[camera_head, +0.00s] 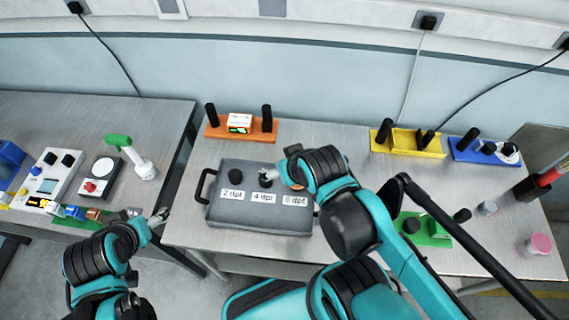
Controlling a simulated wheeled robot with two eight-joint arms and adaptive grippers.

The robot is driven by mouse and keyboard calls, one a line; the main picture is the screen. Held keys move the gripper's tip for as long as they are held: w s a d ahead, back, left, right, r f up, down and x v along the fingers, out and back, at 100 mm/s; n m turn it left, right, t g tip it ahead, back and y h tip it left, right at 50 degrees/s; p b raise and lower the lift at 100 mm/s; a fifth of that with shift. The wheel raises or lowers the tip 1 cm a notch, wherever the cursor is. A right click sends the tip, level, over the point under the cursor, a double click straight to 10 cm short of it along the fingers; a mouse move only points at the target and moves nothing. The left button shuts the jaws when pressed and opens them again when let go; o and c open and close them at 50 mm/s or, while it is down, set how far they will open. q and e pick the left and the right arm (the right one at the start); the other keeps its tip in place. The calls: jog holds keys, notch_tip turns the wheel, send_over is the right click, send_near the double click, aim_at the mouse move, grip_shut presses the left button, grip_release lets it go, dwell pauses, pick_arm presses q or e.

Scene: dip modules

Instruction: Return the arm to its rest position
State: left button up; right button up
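My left gripper (161,215) is at the end of the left arm, low at the left, over the gap between the two tables. Its fingers are too small to read. My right arm reaches in from the lower right over the grey tray (225,212). My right gripper (272,179) is at the tray's upper middle, beside a small black knob-like piece (265,180). I cannot tell whether it touches or holds that piece. The tray has labels reading 2 dpt, 4 dpt and 6 dpt.
An orange stand (262,137) is behind the tray. Yellow (420,152) and blue (470,156) stands are at the back right. A green block (438,240) and a pink-topped jar (540,244) are at the right. The left table (60,125) holds devices and a green-topped tool (118,141).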

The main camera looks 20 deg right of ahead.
jog(key=shift+f, duration=0.1)
notch_tip(320, 180, down, 9)
jog(key=b, duration=0.9)
jog(key=shift+f, duration=0.2)
